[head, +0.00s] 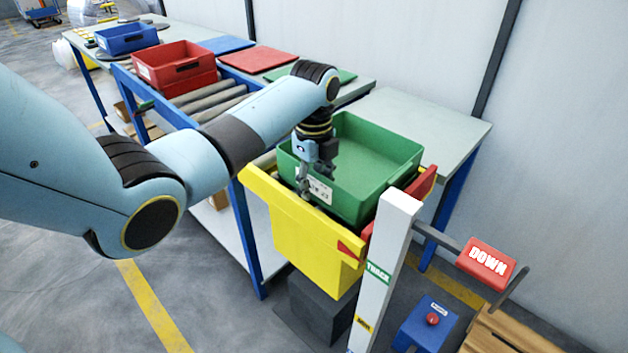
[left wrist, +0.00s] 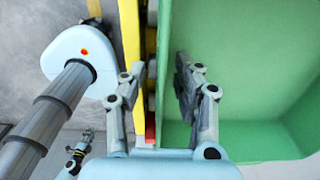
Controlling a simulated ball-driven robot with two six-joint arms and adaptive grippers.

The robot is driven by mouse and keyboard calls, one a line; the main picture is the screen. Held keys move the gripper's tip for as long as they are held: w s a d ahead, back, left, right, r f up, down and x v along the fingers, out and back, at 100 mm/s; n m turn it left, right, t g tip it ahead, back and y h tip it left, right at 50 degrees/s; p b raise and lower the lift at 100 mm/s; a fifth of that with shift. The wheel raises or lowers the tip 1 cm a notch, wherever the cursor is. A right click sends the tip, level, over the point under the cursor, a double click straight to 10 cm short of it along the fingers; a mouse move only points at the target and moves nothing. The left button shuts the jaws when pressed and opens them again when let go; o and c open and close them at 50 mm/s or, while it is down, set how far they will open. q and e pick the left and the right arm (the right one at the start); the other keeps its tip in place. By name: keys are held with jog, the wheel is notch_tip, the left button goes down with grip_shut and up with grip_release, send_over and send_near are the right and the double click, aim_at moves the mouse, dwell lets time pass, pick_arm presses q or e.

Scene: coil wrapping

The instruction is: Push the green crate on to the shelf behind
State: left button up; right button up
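The green crate (head: 375,155) sits in a yellow-sided carriage (head: 305,235), level and empty as far as I see. Behind it is a pale grey shelf top (head: 450,130) on blue legs. My left gripper (head: 303,188) points down at the crate's near wall, close to its white label. In the left wrist view my left gripper (left wrist: 158,88) has its fingers apart, one over the crate's inside and one over the yellow side; I cannot tell whether either touches. What looks like my right gripper (left wrist: 80,150) shows small at lower left; its opening is unclear.
A white post (head: 393,235) and a red DOWN sign (head: 487,258) stand at the carriage's right. A blue button box (head: 428,322) is below. The wall is close behind the shelf.

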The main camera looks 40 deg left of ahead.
aim_at(353, 169)
pick_arm(q)
grip_shut()
dwell(0.3)
jog(key=shift+w, duration=0.15)
jog(key=shift+w+d+b, duration=0.1)
jog(key=shift+w+b, duration=1.5)
jog(key=shift+w, duration=0.7)
jog(key=w+b, duration=0.3)
jog(key=shift+w+d+f, duration=0.1)
jog(key=shift+w+d, duration=0.05)
jog(key=shift+w, duration=0.05)
jog(key=w+b, duration=0.3)
jog(key=shift+w, duration=0.15)
jog(key=shift+w+d+b, duration=0.1)
jog(key=shift+w+b, duration=1.1)
jog(key=shift+b, duration=0.35)
jog(key=shift+r, duration=0.2)
